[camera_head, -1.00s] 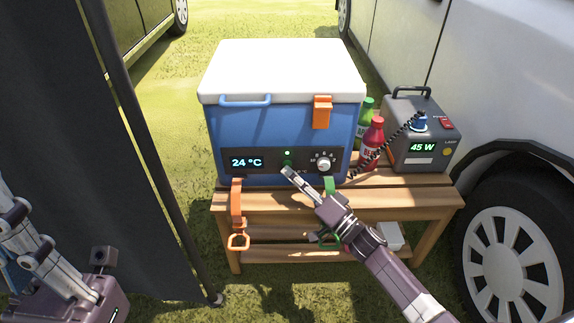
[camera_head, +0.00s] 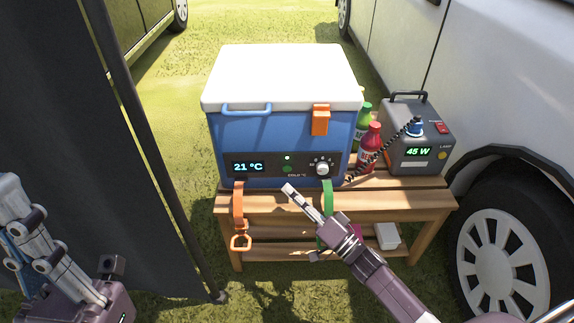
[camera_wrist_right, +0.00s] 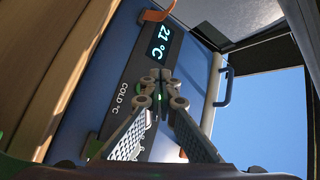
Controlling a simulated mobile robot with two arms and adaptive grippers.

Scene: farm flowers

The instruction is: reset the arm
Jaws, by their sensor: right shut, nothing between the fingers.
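My right gripper (camera_head: 288,188) is shut and empty, in front of the lower edge of the blue cooler (camera_head: 275,135). A small gap shows between its tip and the panel's green button (camera_head: 287,169). The cooler's display (camera_head: 248,167) reads 21 °C, and a dial (camera_head: 323,168) sits to its right. In the right wrist view, the closed fingertips (camera_wrist_right: 155,77) point at the panel, near the display (camera_wrist_right: 163,45).
The cooler, with its white lid (camera_head: 285,72) shut, stands on a wooden bench (camera_head: 400,199). Red (camera_head: 371,145) and green (camera_head: 363,118) bottles and a grey power box (camera_head: 419,155) stand right of it. A dark panel (camera_head: 85,150) is at left, a white vehicle (camera_head: 500,80) at right.

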